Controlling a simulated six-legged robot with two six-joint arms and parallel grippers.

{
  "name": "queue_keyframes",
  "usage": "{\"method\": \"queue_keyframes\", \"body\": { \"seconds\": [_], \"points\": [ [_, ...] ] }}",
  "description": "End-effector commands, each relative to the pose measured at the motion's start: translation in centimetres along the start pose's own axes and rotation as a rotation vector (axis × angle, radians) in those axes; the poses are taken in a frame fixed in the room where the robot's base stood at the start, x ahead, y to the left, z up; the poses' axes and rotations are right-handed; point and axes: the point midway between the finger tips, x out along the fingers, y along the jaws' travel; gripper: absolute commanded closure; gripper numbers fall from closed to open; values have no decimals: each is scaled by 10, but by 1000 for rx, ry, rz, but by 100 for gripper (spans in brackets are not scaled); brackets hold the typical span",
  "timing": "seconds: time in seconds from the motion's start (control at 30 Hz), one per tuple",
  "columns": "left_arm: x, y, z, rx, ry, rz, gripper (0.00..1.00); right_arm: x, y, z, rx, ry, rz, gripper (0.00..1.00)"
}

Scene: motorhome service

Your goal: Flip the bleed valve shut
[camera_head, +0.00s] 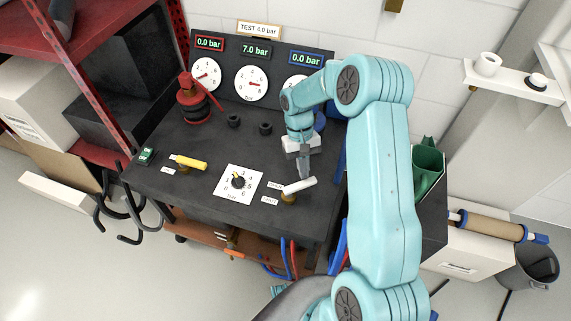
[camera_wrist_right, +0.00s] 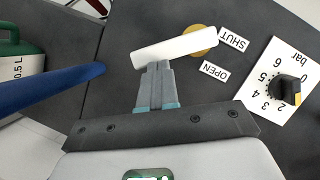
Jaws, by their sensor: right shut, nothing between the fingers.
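The bleed valve has a white lever (camera_head: 302,185) on a brass body (camera_head: 289,198) at the bench's front right. In the wrist view the lever (camera_wrist_right: 170,48) points left from its brass pivot (camera_wrist_right: 204,38), away from the SHUT label (camera_wrist_right: 233,40) and OPEN label (camera_wrist_right: 214,71). My right gripper (camera_head: 305,174) is shut and empty, fingers down, just behind the lever. In the wrist view its fingertips (camera_wrist_right: 157,68) are right beside the lever's edge; I cannot tell whether they touch. My left gripper is out of view.
The dark bench (camera_head: 215,145) also holds a yellow lever (camera_head: 190,163), a dial knob (camera_head: 238,182) and a red fitting (camera_head: 195,103). Displays above read 0.0, 7.0 (camera_head: 254,50) and 0.0 bar. A blue bar (camera_wrist_right: 60,88) lies left in the wrist view.

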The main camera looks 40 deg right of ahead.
Motion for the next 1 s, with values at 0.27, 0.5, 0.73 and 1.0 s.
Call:
{"method": "queue_keyframes", "body": {
  "seconds": [0.27,0.5,0.73,1.0],
  "points": [
    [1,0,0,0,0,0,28,6,8,14,240,-2,-96,100],
    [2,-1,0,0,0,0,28,10,10,25,414,-2,-166,100],
    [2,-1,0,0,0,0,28,13,11,31,528,0,-211,100],
    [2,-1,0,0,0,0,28,15,10,35,589,0,-236,100]
  ]
}}
